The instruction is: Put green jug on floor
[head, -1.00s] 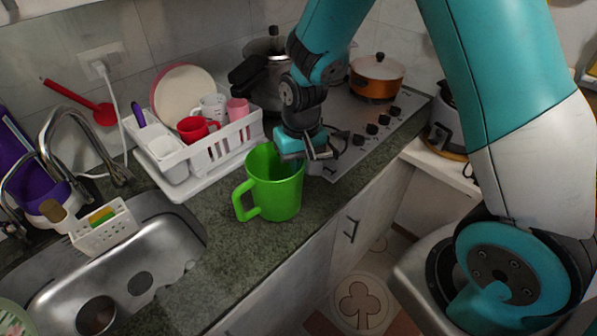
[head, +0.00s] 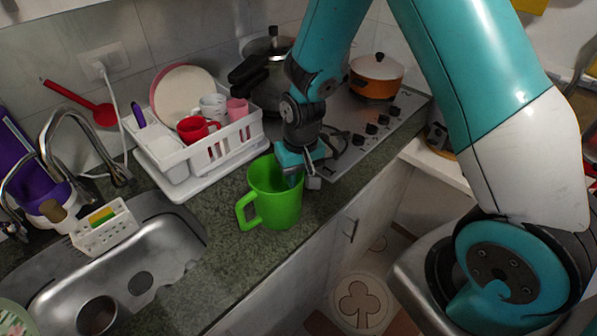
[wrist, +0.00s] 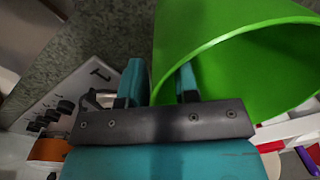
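The green jug (head: 274,200) stands upright on the dark counter near its front edge, with its handle on the left. In the wrist view the jug (wrist: 230,50) fills the upper right, and I look into its mouth. My gripper (head: 300,182) is at the jug's right rim. In the wrist view my gripper (wrist: 160,84) has its fingers apart, one outside the jug and one inside its mouth, with the wall between them. A narrow gap shows beside the outer finger. Firm contact on both sides is not visible.
A white dish rack (head: 215,157) with cups and plates stands behind the jug. The sink (head: 175,245) is at left. A stove (head: 385,110) with an orange pot (head: 376,78) is behind right. Patterned floor (head: 358,300) shows below the cabinets (head: 335,235).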

